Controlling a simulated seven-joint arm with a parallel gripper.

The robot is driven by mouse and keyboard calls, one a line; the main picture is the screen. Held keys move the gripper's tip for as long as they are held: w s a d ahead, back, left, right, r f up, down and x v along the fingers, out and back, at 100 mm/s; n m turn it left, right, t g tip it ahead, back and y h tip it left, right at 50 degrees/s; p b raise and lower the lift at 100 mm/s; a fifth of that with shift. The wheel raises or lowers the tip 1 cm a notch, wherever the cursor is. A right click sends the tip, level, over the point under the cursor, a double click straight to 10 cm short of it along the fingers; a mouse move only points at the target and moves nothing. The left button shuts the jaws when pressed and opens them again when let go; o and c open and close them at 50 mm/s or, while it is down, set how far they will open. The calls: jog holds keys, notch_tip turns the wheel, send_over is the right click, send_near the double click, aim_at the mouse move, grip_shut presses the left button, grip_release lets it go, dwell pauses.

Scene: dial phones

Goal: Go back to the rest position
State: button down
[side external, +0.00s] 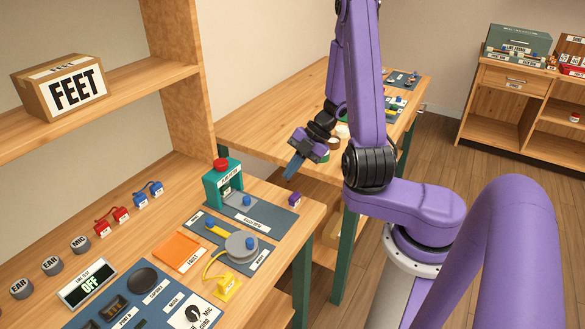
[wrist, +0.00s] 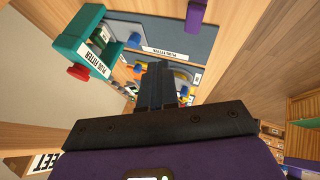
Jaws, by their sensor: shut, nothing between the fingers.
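My gripper (side external: 291,172) is shut and empty. In the side view it hangs in the air, angled down to the left, near the right end of the front workbench (side external: 313,208). It appears above and behind the teal fitter device (side external: 222,184) with a red knob on top. In the wrist view the shut fingers (wrist: 158,88) point toward the blue mat (wrist: 170,30) and the teal device (wrist: 88,45) stands to their left. My purple arm is raised and bent in the side view.
A small purple block (side external: 295,199) stands at the bench's right end. A grey spool (side external: 241,247), orange pad (side external: 180,252) and yellow part (side external: 229,288) lie nearby. A second table (side external: 265,115) stands behind. A shelf at upper left holds a FEET box (side external: 62,88).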

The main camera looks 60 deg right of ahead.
jog(key=shift+s+d+r, duration=0.1)
jog(key=shift+r, duration=0.05)
jog(key=s+a+r+n+g+h, duration=0.15)
jog(key=a+n, duration=0.25)
jog(key=n, duration=0.7)
jog(key=s+a+r+n+g, duration=0.1)
jog(key=a+r+n+g, duration=0.3)
jog(key=n, duration=0.6)
jog(key=s+a+r+n+g+h, duration=0.1)
jog(key=a+n, duration=0.4)
jog(key=n, duration=0.6)
jog(key=s+a+r+n+h, duration=0.1)
jog(key=s+n, duration=0.4)
jog(key=n, duration=0.6)
jog(key=s+r+n+t+h, duration=0.1)
jog(key=s+r+n, duration=0.2)
jog(key=n, duration=0.8)
jog(key=s+a+r+n+t+h, duration=0.1)
jog(key=s+n, duration=0.7)
jog(key=n, duration=0.2)
jog(key=shift+a+r+n, duration=0.3)
jog(key=shift+r+n, duration=0.1)
